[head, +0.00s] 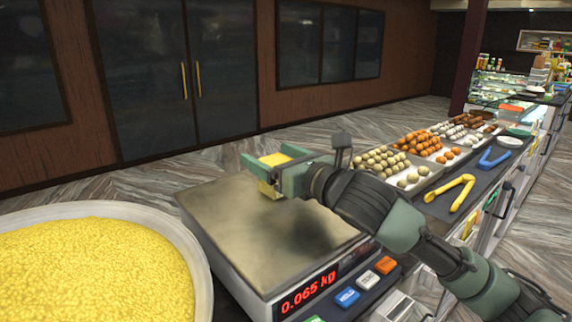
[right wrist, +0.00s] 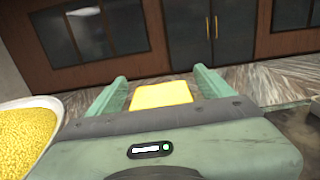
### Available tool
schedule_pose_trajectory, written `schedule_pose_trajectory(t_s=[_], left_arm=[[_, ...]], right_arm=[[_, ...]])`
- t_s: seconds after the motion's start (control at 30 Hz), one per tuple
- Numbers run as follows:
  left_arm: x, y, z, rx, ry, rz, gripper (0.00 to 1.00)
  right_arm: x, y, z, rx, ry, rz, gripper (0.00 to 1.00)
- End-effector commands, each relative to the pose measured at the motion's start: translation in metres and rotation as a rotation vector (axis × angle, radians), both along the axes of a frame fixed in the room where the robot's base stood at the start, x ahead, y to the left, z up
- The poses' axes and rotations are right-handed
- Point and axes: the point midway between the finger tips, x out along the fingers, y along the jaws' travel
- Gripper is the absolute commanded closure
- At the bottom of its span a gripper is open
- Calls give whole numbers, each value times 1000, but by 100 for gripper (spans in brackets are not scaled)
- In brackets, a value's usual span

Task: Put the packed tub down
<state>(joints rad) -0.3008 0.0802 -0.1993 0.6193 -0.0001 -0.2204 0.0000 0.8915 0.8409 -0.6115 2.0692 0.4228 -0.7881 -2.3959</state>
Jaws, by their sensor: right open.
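The packed tub (head: 268,188) is small and filled with yellow sweet up to its top. It appears to stand on the far part of the scale's metal plate (head: 270,235); its base is partly hidden. My right gripper (head: 272,163) is open, with one finger on each side of the tub. In the right wrist view the yellow top of the tub (right wrist: 162,95) sits between the two spread fingers (right wrist: 163,88), with a gap at least on the right. The scale's red display (head: 308,294) reads 0.065 kg. My left gripper is not in view.
A large round pan (head: 198,252) of yellow sweet stands left of the scale. Trays of round sweets (head: 408,178), yellow tongs (head: 450,192) and blue tongs (head: 493,158) lie to the right along the counter. The near part of the scale plate is bare.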

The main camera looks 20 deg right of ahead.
Motion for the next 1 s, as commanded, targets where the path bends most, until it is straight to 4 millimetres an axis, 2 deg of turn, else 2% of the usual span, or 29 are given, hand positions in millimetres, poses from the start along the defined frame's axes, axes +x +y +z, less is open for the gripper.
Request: schedule_pose_trajectory(t_s=[0.3,0.5,0.7,1.0], left_arm=[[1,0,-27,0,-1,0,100],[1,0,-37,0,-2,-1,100],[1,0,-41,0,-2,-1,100],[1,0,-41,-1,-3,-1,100]], right_arm=[[-60,-23,-5,-8,-3,-4,19],[-92,-35,-4,-6,-1,-4,19],[-107,-39,-2,-2,0,-2,19],[-109,-40,-1,-1,1,0,19]])
